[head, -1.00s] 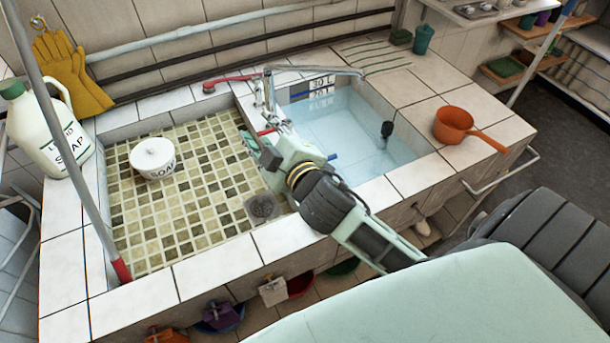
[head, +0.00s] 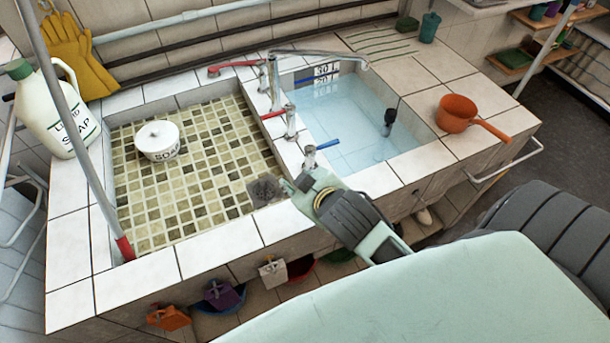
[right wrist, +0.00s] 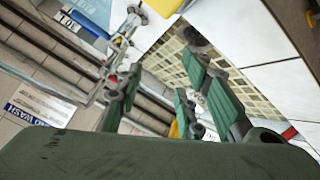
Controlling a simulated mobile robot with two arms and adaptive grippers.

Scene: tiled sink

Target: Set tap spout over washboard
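The tap spout (head: 320,54) is a long metal pipe. It reaches right from the tap post (head: 272,82), over the water-filled right basin. No separate washboard stands out; dark grooves (head: 380,50) mark the tiles behind that basin, and I cannot tell whether these are the washboard. My right gripper (head: 291,188) is low at the front of the divider, near the left basin's drain and apart from the spout. My left gripper is not in view.
A red lever (head: 273,114) and a blue lever (head: 325,142) stick out along the divider. A white soap pot (head: 157,140) is in the mosaic left basin. An orange dipper (head: 457,112) lies right of the water. A soap jug (head: 52,115) stands at left.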

